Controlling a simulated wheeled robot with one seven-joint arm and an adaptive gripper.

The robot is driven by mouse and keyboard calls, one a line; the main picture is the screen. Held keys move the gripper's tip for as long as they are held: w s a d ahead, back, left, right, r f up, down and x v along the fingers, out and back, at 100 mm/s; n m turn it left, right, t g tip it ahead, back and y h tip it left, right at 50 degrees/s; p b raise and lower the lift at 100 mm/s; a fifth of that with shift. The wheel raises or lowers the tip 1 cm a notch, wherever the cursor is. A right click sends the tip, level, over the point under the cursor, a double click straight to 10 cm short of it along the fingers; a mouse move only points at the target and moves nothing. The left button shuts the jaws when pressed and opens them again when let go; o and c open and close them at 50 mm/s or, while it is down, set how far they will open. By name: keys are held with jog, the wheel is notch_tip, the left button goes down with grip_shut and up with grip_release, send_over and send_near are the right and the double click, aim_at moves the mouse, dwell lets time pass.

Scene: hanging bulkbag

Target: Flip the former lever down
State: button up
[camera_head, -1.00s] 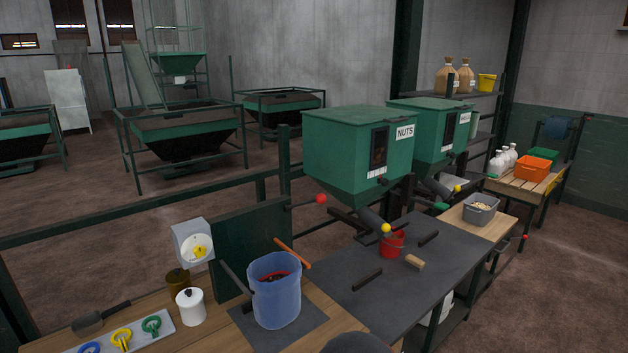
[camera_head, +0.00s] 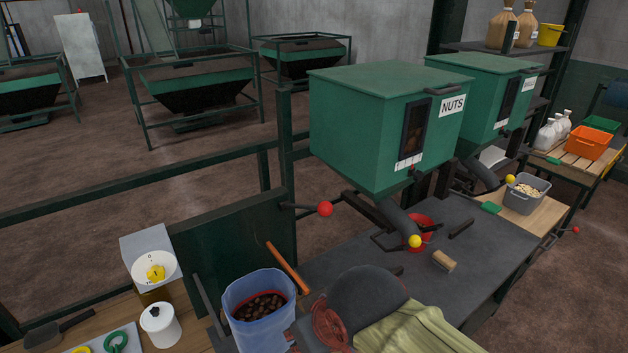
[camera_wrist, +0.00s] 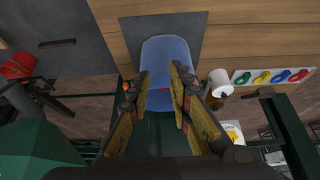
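A translucent blue bag (camera_head: 258,308) with dark contents and a red inner rim stands open at the front of the bench. An orange-handled lever (camera_head: 286,266) slants up behind its right side; I take this as the former lever. A dark bar (camera_head: 208,303) stands to the bag's left. In the wrist view, the blue bag (camera_wrist: 168,60) lies beyond my gripper (camera_wrist: 160,72). The two fingers are apart and nothing is seen held between them. A small orange spot shows at the left fingertip; I cannot tell whether it is the lever or whether they touch.
A green NUTS hopper (camera_head: 385,130) overhangs the bench on the right, with a yellow-knobbed lever (camera_head: 414,241). A red-knobbed lever (camera_head: 325,209) projects near the post. A dial box (camera_head: 150,262) and white pot (camera_head: 160,325) stand left. The dark benchtop (camera_head: 480,245) has free room.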

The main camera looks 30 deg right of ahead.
jog(key=shift+w+d+r, duration=0.1)
jog(key=shift+r, duration=0.05)
jog(key=shift+c, duration=0.7)
jog(key=shift+g, duration=0.6)
jog(key=w+r+p, duration=0.1)
jog(key=r+p, duration=0.1)
jog(key=w+d+r+p, duration=0.1)
jog(key=w+r+p, duration=0.1)
jog(key=r+p, duration=0.1)
jog(key=w+r+p, duration=0.1)
jog(key=r+p, duration=0.1)
jog(key=r, duration=0.1)
jog(key=shift+w+d+r+p, duration=0.15)
jog(key=shift+r+p, duration=0.1)
jog(key=shift+p, duration=0.1)
grip_shut()
jog(key=w+d+r+n+g+p, duration=0.1)
jog(key=w+d+r+g+p, duration=0.2)
jog(key=w+r+p, duration=0.6)
jog(key=w+d+r+g+h+p, duration=0.1)
jog(key=w+d+r+g+p, duration=0.2)
jog(key=w+d+r+p, duration=0.5)
jog(key=shift+w+r+n+g+p, duration=0.4)
jog(key=shift+w+p, duration=1.7)
jog(key=shift+p, duration=4.25)
jog(key=shift+d+r, duration=0.1)
